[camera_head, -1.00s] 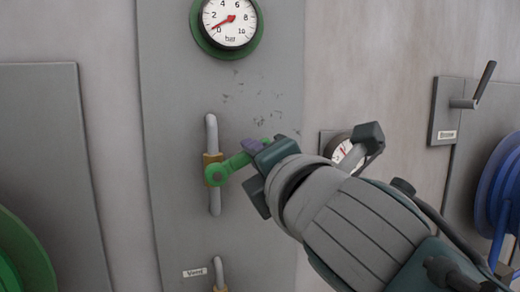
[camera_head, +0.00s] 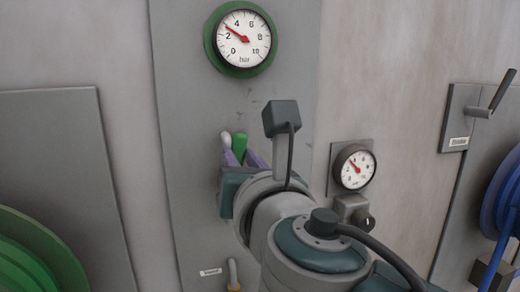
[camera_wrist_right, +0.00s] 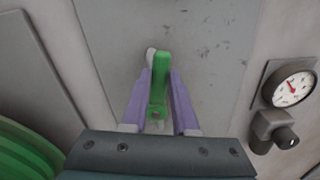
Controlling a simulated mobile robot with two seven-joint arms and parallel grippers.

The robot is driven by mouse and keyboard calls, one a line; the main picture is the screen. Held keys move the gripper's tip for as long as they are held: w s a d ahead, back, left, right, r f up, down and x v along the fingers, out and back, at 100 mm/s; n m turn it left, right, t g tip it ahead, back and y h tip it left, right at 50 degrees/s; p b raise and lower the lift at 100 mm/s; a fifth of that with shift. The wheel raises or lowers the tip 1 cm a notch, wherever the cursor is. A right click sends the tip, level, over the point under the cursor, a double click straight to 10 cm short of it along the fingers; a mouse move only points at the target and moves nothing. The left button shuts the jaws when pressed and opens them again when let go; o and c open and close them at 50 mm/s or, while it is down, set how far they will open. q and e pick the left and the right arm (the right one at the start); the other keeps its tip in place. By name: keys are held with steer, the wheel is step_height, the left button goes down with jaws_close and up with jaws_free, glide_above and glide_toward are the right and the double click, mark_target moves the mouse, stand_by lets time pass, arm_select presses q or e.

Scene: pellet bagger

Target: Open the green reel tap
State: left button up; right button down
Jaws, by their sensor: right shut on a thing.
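The green tap lever (camera_head: 239,146) now points up on the grey panel, in front of the grey pipe (camera_head: 226,141). My right gripper (camera_head: 241,157) is shut on the lever, with a purple finger on each side of it. In the right wrist view the lever (camera_wrist_right: 159,82) stands between the two purple fingers (camera_wrist_right: 159,100). The tap body is hidden behind my gripper and wrist. The green-rimmed gauge (camera_head: 243,39) above reads a little above 2. My left gripper is not in view.
A smaller gauge (camera_head: 354,168) is right of my wrist, with a grey fitting below it. A crank handle (camera_head: 502,92) and a blue reel (camera_head: 508,200) are at the right. A green reel (camera_head: 35,262) is at lower left. A small labelled pipe (camera_head: 233,274) is below.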

steer(key=shift+s+a+r+n+p, duration=0.15)
steer(key=shift+a+n+p, duration=0.35)
steer(key=shift+n, duration=0.5)
steer(key=shift+a, duration=0.1)
steer(key=c, duration=0.7)
jaws_free()
steer(key=shift+s, duration=0.1)
steer(key=v, duration=1)
steer(key=shift+b, duration=0.4)
